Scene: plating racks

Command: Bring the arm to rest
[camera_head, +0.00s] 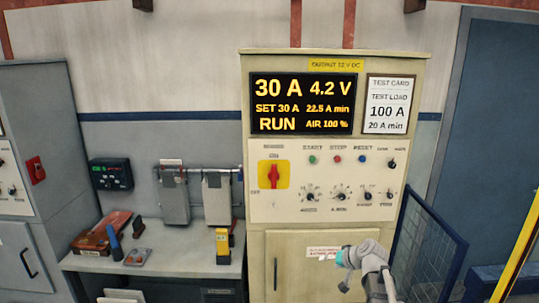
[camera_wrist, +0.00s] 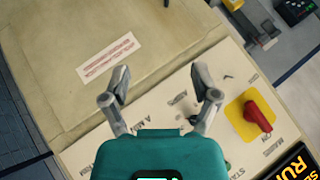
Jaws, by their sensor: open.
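My gripper (camera_head: 343,270) is low in front of the beige power cabinet (camera_head: 420,75) in the head view, near its lower door. In the wrist view my gripper (camera_wrist: 162,85) has its two grey fingers spread apart, with nothing between them. Beyond the fingers lie the cabinet's control panel (camera_wrist: 160,110) and a paper label (camera_wrist: 108,57). The fingers seem apart from the panel, but the exact gap cannot be told. The red rotary switch (camera_head: 273,174) on its yellow plate also shows in the wrist view (camera_wrist: 257,116).
The display (camera_head: 303,103) reads 30 A, 4.2 V, RUN. A test card (camera_head: 388,104) hangs beside it, reading 100 A. A bench (camera_head: 195,268) at left holds a yellow meter (camera_head: 222,245) and small tools. A dark mesh guard (camera_head: 427,250) stands close on the right.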

